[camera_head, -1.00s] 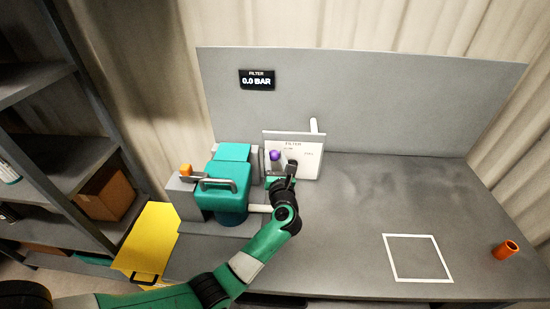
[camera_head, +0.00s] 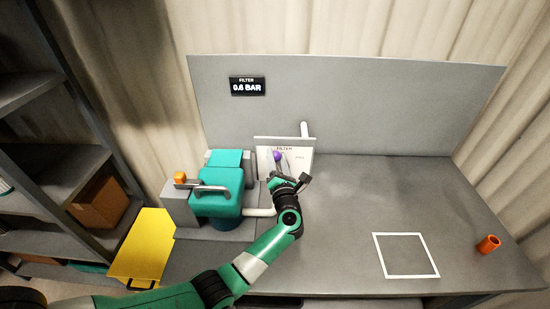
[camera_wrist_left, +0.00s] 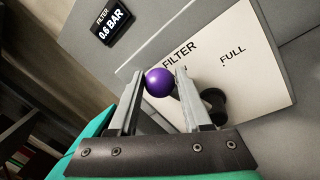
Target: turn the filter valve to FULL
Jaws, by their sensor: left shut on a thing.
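The filter valve's purple ball knob (camera_head: 277,155) stands in front of the white FILTER panel (camera_head: 303,162). My left gripper (camera_head: 281,168) is shut on the purple knob. In the left wrist view, its two grey fingers (camera_wrist_left: 158,88) stand on either side of the purple knob (camera_wrist_left: 159,82). The FULL label (camera_wrist_left: 232,54) with a small dot is up and to the right of the knob there. A dark round valve part (camera_wrist_left: 214,104) shows partly behind the right finger. The FILTER display (camera_head: 247,86) reads 0.6 BAR. My right gripper is not in view.
A teal pump unit (camera_head: 217,190) with an orange knob (camera_head: 180,177) stands left of the panel. A white square outline (camera_head: 406,235) and an orange cup (camera_head: 488,244) are at the right. The bench between is clear. Shelves (camera_head: 70,175) stand at the far left.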

